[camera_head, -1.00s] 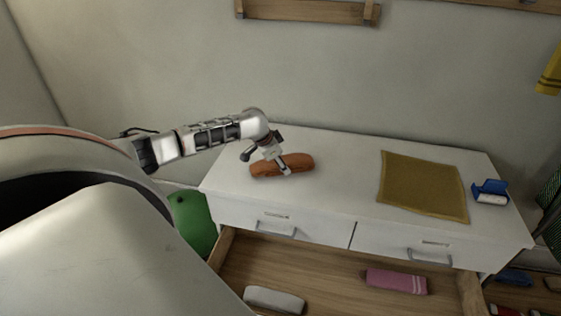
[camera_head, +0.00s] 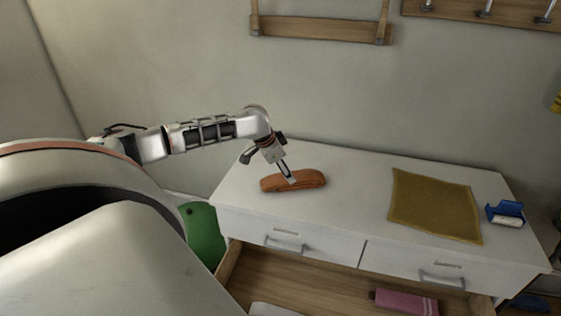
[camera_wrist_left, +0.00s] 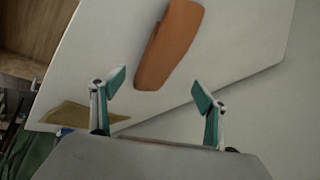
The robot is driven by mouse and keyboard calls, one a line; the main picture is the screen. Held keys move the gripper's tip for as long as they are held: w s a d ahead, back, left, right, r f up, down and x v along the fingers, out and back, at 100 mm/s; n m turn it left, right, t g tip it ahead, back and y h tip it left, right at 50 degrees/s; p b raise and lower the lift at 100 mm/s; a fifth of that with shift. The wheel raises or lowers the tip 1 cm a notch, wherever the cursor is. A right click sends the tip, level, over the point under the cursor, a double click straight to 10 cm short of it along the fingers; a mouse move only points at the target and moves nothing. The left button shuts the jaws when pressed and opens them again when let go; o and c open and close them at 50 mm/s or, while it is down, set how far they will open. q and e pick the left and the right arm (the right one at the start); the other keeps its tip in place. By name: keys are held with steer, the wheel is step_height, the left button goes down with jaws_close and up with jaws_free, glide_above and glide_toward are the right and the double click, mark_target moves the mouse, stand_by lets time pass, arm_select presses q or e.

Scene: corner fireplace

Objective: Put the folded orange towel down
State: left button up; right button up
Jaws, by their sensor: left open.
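The folded orange towel (camera_head: 308,180) lies on the left part of the white dresser top (camera_head: 350,180). It also shows in the left wrist view (camera_wrist_left: 170,45), beyond the fingertips. My left gripper (camera_head: 291,180) is right at the towel in the head view. In the left wrist view my left gripper (camera_wrist_left: 160,88) has its two teal fingers spread wide, with nothing between them. The towel appears apart from the fingers there. My right gripper is in neither view.
A flat mustard cloth (camera_head: 435,205) lies on the dresser's right half, beside a blue and white object (camera_head: 507,213). Below, an open wooden drawer (camera_head: 300,285) holds a pink towel (camera_head: 405,301). A wooden rack (camera_head: 320,28) is on the wall behind. A green object (camera_head: 204,235) stands at the dresser's left.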

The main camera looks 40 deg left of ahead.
arm_select(q)
steer(key=v, duration=0.4)
steer(key=shift+r, duration=0.1)
stand_by(0.4)
